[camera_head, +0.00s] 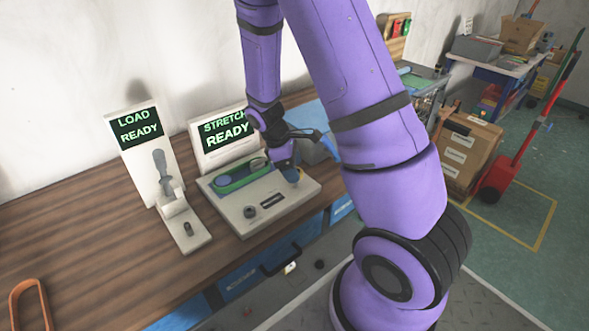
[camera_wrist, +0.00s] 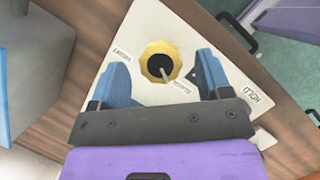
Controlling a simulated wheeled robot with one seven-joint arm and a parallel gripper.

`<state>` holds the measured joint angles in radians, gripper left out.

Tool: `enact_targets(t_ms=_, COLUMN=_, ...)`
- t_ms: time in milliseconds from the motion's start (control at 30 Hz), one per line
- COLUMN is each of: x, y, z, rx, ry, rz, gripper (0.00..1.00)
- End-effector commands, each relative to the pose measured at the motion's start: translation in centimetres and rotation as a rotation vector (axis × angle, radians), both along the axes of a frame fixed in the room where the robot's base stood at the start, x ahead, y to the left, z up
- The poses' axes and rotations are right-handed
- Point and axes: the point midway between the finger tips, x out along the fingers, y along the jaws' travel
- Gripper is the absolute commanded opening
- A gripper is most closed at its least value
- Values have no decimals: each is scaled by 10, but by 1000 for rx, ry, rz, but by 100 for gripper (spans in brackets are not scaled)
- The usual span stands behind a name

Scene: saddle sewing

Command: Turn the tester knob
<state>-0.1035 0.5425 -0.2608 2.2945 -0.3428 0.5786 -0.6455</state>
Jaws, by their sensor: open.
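The tester (camera_head: 228,207) is a pale box on the bench with a screen (camera_head: 226,131) that reads "STRETCH READY". The tester knob (camera_wrist: 158,64) is yellow and scalloped with a black centre, and a pale pointer extends from it toward the lower right in the wrist view. My gripper (camera_wrist: 162,70) is open, with one blue finger on each side of the knob and visible gaps between. In the head view my gripper (camera_head: 286,166) is over the right part of the tester and largely hides the knob.
A second device (camera_head: 177,215) with a "LOAD READY" screen and a grey lever stands to the left. A green loop (camera_head: 232,183) lies on the tester, near a black knob (camera_head: 250,212). An orange handle (camera_head: 29,294) is at the bench's left. Cardboard boxes (camera_head: 466,150) stand at right.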

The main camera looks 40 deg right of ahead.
Motion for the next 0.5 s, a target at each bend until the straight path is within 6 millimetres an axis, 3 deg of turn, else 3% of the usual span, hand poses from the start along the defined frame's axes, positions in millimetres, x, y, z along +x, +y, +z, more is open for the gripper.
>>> enact_targets(t_ms=433, x=-3, y=-3, z=-9, rx=0, ry=0, rz=-1, gripper=71)
enact_targets(t_ms=500, x=-3, y=-3, z=-9, rx=0, ry=0, rz=-1, gripper=55)
